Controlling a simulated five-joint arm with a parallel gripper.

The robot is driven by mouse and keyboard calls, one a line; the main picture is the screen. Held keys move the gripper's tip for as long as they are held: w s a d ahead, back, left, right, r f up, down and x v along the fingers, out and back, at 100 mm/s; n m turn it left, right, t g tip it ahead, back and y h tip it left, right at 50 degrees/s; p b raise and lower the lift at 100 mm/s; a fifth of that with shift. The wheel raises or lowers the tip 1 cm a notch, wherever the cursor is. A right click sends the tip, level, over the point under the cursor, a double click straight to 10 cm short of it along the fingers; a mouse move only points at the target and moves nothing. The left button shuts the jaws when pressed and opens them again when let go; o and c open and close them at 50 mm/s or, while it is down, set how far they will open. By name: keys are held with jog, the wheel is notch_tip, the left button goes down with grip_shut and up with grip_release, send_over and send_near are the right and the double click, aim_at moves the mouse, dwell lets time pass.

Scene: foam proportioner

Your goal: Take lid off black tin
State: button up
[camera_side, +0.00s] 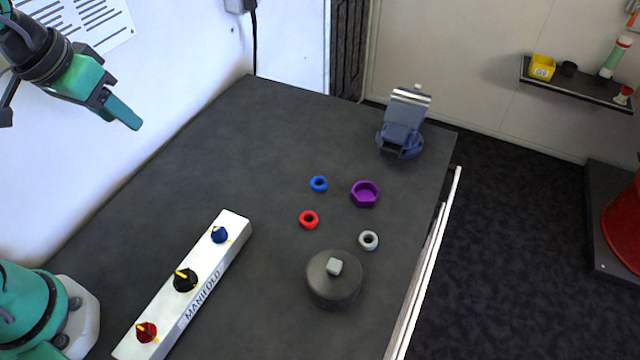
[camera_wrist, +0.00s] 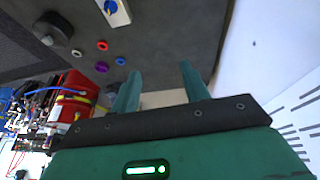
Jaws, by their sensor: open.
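The black tin (camera_side: 333,290) is a round dark tin near the right front of the dark table. Its lid (camera_side: 318,268) is on top, with a small pale grey knob (camera_side: 334,266) in the middle. In the wrist view the tin (camera_wrist: 54,28) shows small at the upper left. My gripper (camera_side: 128,118) is high at the upper left in the side view, far from the tin. In the wrist view my gripper (camera_wrist: 160,80) has its two teal fingers apart with nothing between them.
A white manifold block (camera_side: 190,285) with knobs lies left of the tin. Blue (camera_side: 319,177), red (camera_side: 301,219) and grey (camera_side: 361,241) rings and a purple hexagonal cup (camera_side: 365,203) lie behind the tin. A blue-grey vise (camera_side: 402,139) stands at the back right. The table's left middle is clear.

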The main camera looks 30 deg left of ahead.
jog(key=w+d+g, duration=0.1)
jog(key=w+d, duration=0.3)
jog(key=d, duration=0.4)
jog(key=g, duration=0.3)
send_near(334, 266)
jog(key=shift+w+f+y, duration=0.1)
jog(key=shift+w+y, duration=0.3)
jog(key=shift+s+d+f, duration=0.2)
jog(key=shift+d+f, duration=0.1)
jog(key=shift+d, duration=0.1)
jog(key=shift+f, duration=1.3)
jog(key=shift+f, duration=0.1)
jog(key=shift+f, duration=2.45)
jog(key=shift+c, duration=0.4)
grip_shut()
